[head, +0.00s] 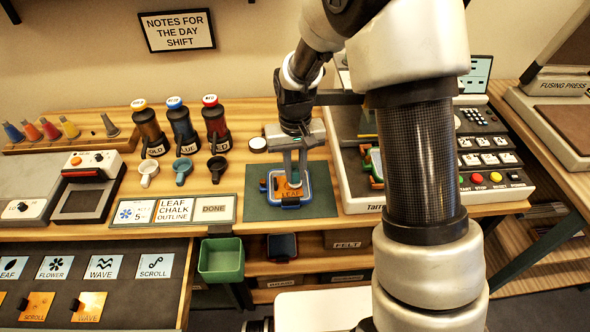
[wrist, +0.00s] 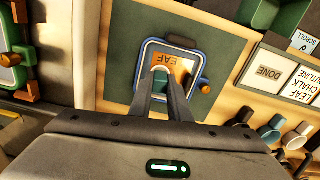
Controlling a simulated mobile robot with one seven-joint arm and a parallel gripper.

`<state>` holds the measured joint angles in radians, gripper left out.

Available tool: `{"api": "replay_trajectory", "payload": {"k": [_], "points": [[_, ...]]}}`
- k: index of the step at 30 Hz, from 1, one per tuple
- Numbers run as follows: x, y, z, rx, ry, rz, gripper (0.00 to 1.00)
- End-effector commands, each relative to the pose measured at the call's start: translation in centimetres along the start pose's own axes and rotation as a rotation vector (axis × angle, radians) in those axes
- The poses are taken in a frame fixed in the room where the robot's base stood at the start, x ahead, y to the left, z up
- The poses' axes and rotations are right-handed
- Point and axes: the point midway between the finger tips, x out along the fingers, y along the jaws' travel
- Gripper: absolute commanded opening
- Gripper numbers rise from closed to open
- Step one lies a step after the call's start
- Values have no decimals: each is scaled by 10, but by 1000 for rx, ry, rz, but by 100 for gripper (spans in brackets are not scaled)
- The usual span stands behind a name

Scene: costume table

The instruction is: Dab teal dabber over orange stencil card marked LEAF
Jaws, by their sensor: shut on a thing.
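The orange stencil card marked LEAF (head: 291,194) lies inside a blue frame on a dark green mat (head: 320,205). It also shows in the wrist view (wrist: 174,58), partly hidden by the fingers. My gripper (head: 291,180) points down over the card. In the wrist view, my gripper (wrist: 161,78) is shut on a small teal piece with a pale end, which looks like the teal dabber (wrist: 161,82). The dabber is over the card's near edge in that view. I cannot tell whether its pad touches the card.
The blue frame (wrist: 147,60) has an orange knob (wrist: 204,86) at its side. Dark bottles and small cups (head: 183,170) stand left of the mat, with the DONE sign (head: 213,209) in front. A keyed machine (head: 490,178) borders the right. A green bin (head: 221,260) hangs below the edge.

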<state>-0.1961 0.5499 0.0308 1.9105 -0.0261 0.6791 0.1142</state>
Motion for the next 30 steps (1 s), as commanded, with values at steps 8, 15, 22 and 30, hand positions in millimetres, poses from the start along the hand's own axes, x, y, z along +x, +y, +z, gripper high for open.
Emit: {"api": "replay_trajectory", "payload": {"k": [8, 15, 22, 30], "points": [[4, 0, 0, 0, 0, 0, 0], [7, 0, 0, 0, 0, 0, 0], [10, 0, 0, 0, -1, 0, 0], [10, 0, 0, 0, 0, 0, 0]]}}
